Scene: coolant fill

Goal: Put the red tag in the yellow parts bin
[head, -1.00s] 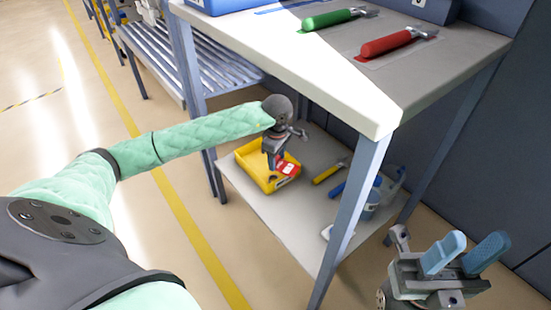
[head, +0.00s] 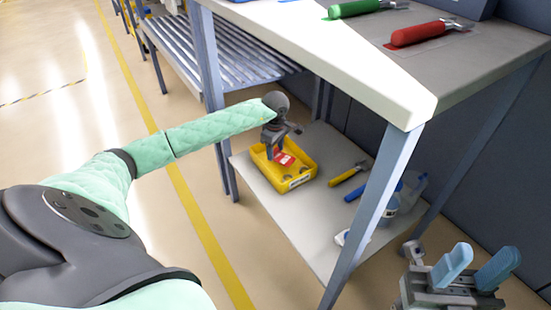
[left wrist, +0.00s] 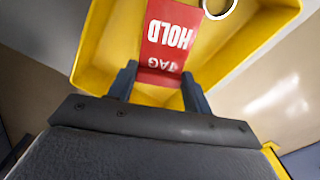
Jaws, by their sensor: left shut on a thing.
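The red tag (head: 285,160) is in my left gripper (head: 274,152), over the inside of the yellow parts bin (head: 300,182). In the left wrist view the tag (left wrist: 168,35), with white "HOLD" lettering, sits between the two fingers of the left gripper (left wrist: 159,85), which is shut on it. The bin wall (left wrist: 92,42) surrounds it there. I cannot tell whether the tag touches the bin floor. The bin stands on the lower shelf (head: 268,205). My right gripper (head: 481,266) is open and empty at the lower right, away from the shelf.
The upper bench top (head: 350,70) overhangs the shelf, with a table leg (head: 375,195) in front. Yellow-handled (head: 348,174) and blue-handled (head: 356,192) tools and a bottle (head: 386,207) lie right of the bin. Green (head: 355,8) and red (head: 418,34) handled tools lie on top.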

